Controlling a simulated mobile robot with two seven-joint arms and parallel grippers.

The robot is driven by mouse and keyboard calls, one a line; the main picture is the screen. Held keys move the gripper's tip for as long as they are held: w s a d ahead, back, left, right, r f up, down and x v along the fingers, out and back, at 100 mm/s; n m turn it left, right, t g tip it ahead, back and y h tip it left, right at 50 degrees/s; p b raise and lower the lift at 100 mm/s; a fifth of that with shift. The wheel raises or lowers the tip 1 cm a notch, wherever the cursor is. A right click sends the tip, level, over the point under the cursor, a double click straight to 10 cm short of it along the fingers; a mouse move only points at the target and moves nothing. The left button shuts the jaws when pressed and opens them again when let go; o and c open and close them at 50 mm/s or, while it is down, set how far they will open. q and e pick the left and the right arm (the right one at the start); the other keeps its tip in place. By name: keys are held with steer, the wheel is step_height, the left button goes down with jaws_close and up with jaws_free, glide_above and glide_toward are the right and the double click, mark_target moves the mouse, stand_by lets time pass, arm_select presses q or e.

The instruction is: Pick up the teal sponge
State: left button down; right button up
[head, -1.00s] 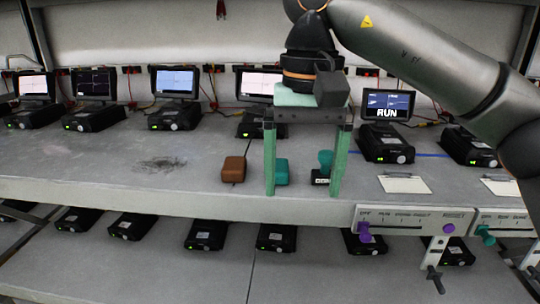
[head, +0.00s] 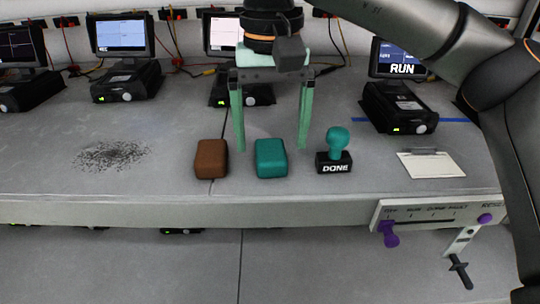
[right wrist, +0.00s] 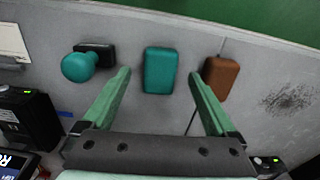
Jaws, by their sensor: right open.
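The teal sponge (head: 271,158) is a rounded block lying on the grey bench top, between a brown block and a teal-handled stamp. My right gripper (head: 271,146) has two green fingers pointing down, spread apart and empty, just behind the sponge in the head view. In the right wrist view the sponge (right wrist: 160,70) lies ahead of the open fingers (right wrist: 160,74), roughly centred in the gap between them. No contact with the sponge is visible. My left gripper is not in either view.
The brown block (head: 211,158) sits close left of the sponge. The DONE stamp (head: 335,152) stands close right. A clipboard (head: 431,163) lies farther right, and black units with screens (head: 124,75) line the back. Dark specks (head: 110,155) cover the bench at left.

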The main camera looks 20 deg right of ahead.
mark_target(271, 157)
step_height(271, 157, down, 2)
steer(key=shift+f, duration=0.15)
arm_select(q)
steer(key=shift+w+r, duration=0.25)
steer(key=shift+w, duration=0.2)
arm_select(e)
steer(key=shift+f, duration=0.2)
steer(key=shift+w, duration=0.1)
steer(key=c, duration=1.4)
steer(key=shift+c, duration=0.2)
steer(key=shift+r, duration=0.1)
